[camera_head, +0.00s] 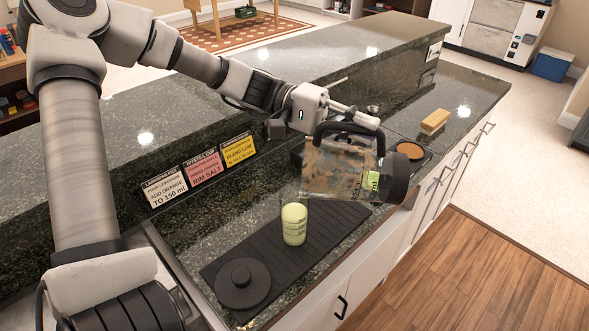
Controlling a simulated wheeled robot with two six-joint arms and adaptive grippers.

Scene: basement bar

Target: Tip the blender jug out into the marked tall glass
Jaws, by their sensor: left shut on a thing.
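The clear blender jug (335,167) lies tipped on its side in the air, its mouth end to the left and its black base collar (397,178) to the right. My left gripper (345,120) is shut on the jug's black handle, above the jug. The marked tall glass (294,224) stands upright on the black ribbed mat, below the jug's mouth end. It holds pale yellow-green liquid and has dark marks on its side. I cannot tell whether liquid is falling between them. My right gripper is not in view.
A round black lid (243,282) lies on the near left of the ribbed mat (325,240). Several recipe cards (203,168) lean against the raised bar ledge. A tan block (434,121) and a round brown-topped item (410,151) sit on the counter to the right.

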